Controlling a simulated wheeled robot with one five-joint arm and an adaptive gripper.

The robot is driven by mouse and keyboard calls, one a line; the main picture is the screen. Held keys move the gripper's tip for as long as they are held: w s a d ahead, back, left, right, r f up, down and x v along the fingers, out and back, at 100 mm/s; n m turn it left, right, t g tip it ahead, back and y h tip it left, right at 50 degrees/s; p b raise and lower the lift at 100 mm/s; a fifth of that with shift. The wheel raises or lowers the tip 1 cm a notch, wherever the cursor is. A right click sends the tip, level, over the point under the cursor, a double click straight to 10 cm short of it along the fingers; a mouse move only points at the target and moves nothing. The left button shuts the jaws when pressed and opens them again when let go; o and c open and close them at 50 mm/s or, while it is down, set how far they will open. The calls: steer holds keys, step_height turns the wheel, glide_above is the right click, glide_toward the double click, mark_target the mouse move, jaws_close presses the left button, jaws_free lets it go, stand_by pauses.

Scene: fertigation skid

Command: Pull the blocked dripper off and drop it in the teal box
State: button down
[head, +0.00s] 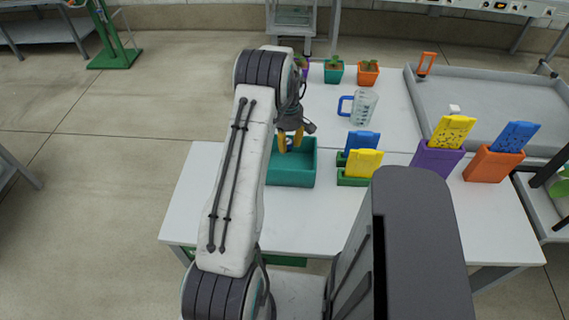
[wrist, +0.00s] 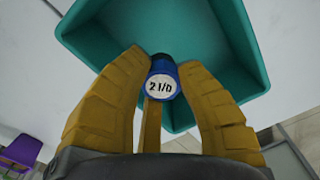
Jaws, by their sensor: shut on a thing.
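The teal box (head: 290,172) stands on the white table, left of the coloured cards. It also fills the upper part of the wrist view (wrist: 235,50), its open inside facing the camera. My gripper (head: 290,140) is over the box at its far part. In the wrist view my gripper's yellow fingers (wrist: 160,70) are shut on a small blue dripper (wrist: 161,85) with a white end face marked "2 l/h" or similar. The dripper has a dark part at its far end. It appears in front of the box's opening; its height above the floor of the box is unclear.
Blue and yellow cards (head: 362,162) in green holders stand just right of the box. A measuring jug (head: 363,107) and small potted plants (head: 334,71) stand farther back. Purple (head: 436,158) and orange (head: 490,164) card holders are at the right, near a grey tray (head: 480,100).

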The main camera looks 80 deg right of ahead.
steer(key=shift+f, duration=0.1)
steer(key=c, duration=0.9)
jaws_free()
step_height(320, 180, up, 12)
stand_by(0.8)
